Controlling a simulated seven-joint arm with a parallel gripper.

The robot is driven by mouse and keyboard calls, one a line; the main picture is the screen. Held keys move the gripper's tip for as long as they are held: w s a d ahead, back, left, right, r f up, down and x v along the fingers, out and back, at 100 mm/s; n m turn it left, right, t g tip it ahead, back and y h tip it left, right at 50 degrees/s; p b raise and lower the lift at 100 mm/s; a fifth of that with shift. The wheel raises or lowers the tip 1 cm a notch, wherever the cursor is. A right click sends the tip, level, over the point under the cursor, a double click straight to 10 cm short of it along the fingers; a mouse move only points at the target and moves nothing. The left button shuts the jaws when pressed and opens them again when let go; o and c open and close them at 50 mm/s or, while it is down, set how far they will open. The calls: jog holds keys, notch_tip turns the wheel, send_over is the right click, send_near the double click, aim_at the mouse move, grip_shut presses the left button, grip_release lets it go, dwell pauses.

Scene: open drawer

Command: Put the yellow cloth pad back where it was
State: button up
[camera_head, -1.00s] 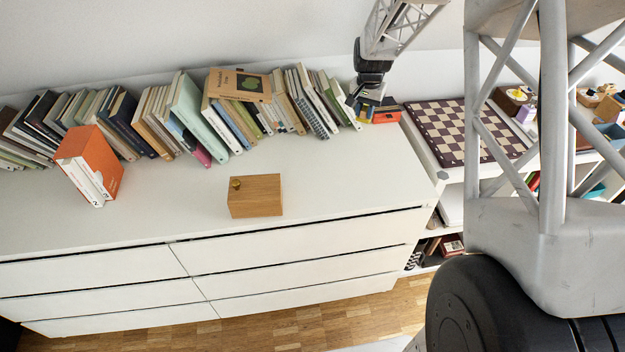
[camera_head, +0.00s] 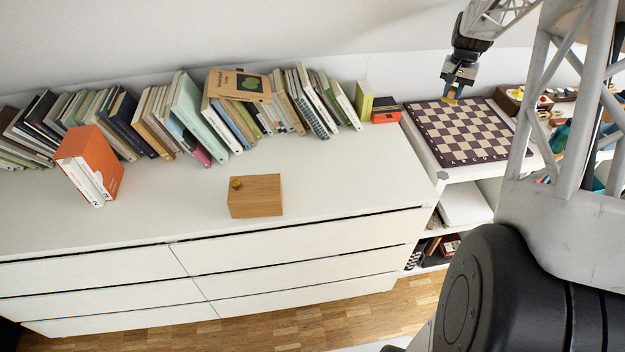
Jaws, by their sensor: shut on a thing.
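My gripper (camera_head: 453,94) is at the upper right, over the far left part of the chessboard (camera_head: 465,130). It points down and is shut on a small yellow piece, which I take to be the yellow cloth pad (camera_head: 450,100). Only a little of the pad shows below the fingertips. The pad appears to be above the board, but I cannot tell the exact gap. No pieces are seen on the board.
A row of books (camera_head: 190,110) lines the back of the white dresser (camera_head: 330,185). A red box (camera_head: 385,110) and a green book (camera_head: 364,100) stand at its right end. An orange book box (camera_head: 90,160) and a wooden box (camera_head: 256,196) stand on its top. A shelf with small items is at the right.

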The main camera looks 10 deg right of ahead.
jog(key=s+d+r, duration=0.3)
jog(key=d, duration=0.6)
jog(key=s+a+f, duration=0.2)
jog(key=a+f, duration=0.1)
jog(key=a, duration=0.8)
jog(key=s+a+f+m, duration=0.1)
jog(key=s+a+f, duration=0.15)
jog(key=a, duration=0.75)
jog(key=s+a+f, duration=0.1)
jog(key=a+f, duration=0.2)
jog(key=a, duration=0.8)
jog(key=s+a+f, duration=0.3)
jog(key=s+a, duration=0.5)
jog(key=a, duration=0.1)
jog(key=s+a+f, duration=0.4)
jog(key=s+a, duration=0.4)
jog(key=a, duration=0.2)
jog(key=shift+s+a+f+m, duration=0.2)
jog(key=shift+f+m, duration=0.1)
jog(key=shift+m, duration=0.1)
jog(key=shift+w, duration=0.15)
jog(key=w, duration=0.5)
jog(key=w+a+f, duration=0.1)
jog(key=w, duration=0.9)
jog(key=shift+w+a+f, duration=0.25)
jog(key=shift+w+a, duration=0.05)
jog(key=shift+w, duration=0.1)
